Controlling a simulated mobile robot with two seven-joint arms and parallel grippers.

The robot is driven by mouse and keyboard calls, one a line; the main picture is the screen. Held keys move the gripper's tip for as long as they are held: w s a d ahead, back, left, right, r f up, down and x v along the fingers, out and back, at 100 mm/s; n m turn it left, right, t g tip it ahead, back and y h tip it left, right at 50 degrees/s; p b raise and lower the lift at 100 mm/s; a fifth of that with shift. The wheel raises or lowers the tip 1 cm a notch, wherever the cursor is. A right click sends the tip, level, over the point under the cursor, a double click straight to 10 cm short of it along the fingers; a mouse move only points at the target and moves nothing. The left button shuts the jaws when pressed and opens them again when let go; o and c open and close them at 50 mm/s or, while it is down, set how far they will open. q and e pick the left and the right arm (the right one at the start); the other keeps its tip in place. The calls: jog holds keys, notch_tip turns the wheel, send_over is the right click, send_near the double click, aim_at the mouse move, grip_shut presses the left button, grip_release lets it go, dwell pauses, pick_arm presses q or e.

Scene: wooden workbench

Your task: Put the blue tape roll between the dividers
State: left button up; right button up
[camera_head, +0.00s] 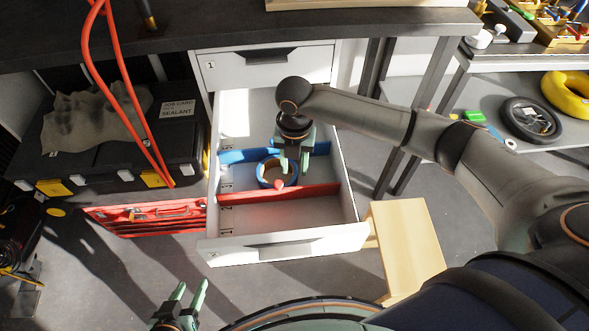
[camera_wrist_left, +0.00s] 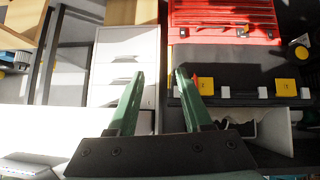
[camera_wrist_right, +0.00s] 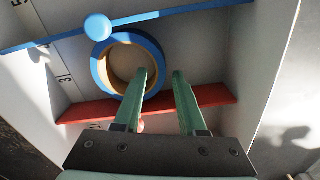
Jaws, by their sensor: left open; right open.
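The blue tape roll (camera_head: 264,172) lies in the open drawer (camera_head: 345,215), between the blue divider (camera_head: 232,156) and the red divider (camera_head: 318,190). In the right wrist view the roll (camera_wrist_right: 101,73) lies flat between the blue divider (camera_wrist_right: 180,12) and the red divider (camera_wrist_right: 212,95), near the drawer's numbered side. My right gripper (camera_head: 293,172) is open above the roll's right side; its fingertips (camera_wrist_right: 160,75) overlap the roll's edge in view, and contact cannot be told. My left gripper (camera_head: 188,290) is open and empty, low in front of the drawer.
A black case (camera_head: 110,140) with a grey cloth and a red toolbox (camera_head: 150,215) stand left of the drawer. A wooden box (camera_head: 405,245) stands at its front right. Red cables (camera_head: 125,80) hang at the left. The drawer's front compartment (camera_head: 270,215) is empty.

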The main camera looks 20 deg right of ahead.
notch_tip(320, 180, up, 10)
jog(key=p, duration=0.1)
jog(key=shift+f, duration=0.1)
dwell(0.3)
